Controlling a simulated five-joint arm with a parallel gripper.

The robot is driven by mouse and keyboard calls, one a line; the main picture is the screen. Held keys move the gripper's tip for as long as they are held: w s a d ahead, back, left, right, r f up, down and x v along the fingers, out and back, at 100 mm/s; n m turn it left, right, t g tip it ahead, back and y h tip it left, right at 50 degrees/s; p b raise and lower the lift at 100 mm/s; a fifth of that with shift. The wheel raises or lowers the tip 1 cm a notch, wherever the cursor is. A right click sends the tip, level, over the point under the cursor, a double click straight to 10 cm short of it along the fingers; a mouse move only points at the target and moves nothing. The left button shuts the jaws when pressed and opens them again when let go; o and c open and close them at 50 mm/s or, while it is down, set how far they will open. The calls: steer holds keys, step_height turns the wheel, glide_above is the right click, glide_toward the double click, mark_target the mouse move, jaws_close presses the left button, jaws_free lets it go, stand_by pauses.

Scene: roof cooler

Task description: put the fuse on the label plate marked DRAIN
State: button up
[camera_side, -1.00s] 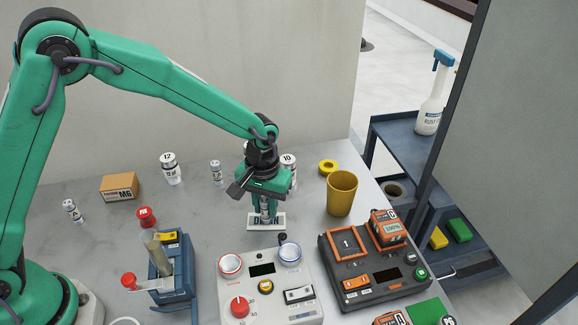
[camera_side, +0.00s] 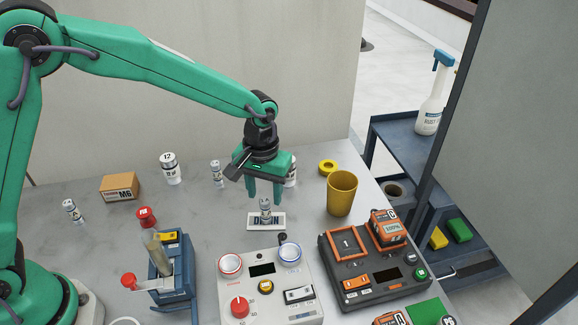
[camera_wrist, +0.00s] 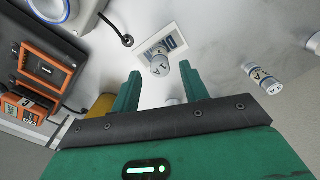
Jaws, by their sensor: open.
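The label plate marked DRAIN (camera_side: 253,221) lies on the table in the middle of the side view. A small white and grey fuse (camera_side: 265,209) stands upright on it, covering part of the lettering. In the wrist view the fuse (camera_wrist: 160,66) stands on the plate (camera_wrist: 149,43) beyond the fingertips. My gripper (camera_side: 265,199) is open above the fuse, with its fingers apart and clear of it. The wrist view shows the gripper (camera_wrist: 159,80) open and empty.
A grey control box with knobs (camera_side: 262,270) is in front of the plate. A dark battery charger (camera_side: 350,280) and a yellow cup (camera_side: 341,193) stand to the right. Similar small cylinders (camera_side: 216,173) and a larger one (camera_side: 171,168) stand behind. A cardboard box (camera_side: 120,187) is at left.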

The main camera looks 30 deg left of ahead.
mark_target(264, 200)
step_height(264, 200, up, 8)
steer(key=shift+f, duration=0.2)
stand_by(0.7)
steer(key=s+a+r+m+t, duration=0.1)
steer(key=s+a+r+t, duration=0.2)
steer(key=s+a+r, duration=0.7)
steer(key=s+a+m+t, duration=0.1)
steer(key=s+a+t, duration=0.1)
steer(key=s+a, duration=0.6)
steer(key=s, duration=0.3)
steer(key=shift+f+t, duration=0.2)
steer(key=shift+t, duration=0.1)
steer(key=shift+s, duration=0.1)
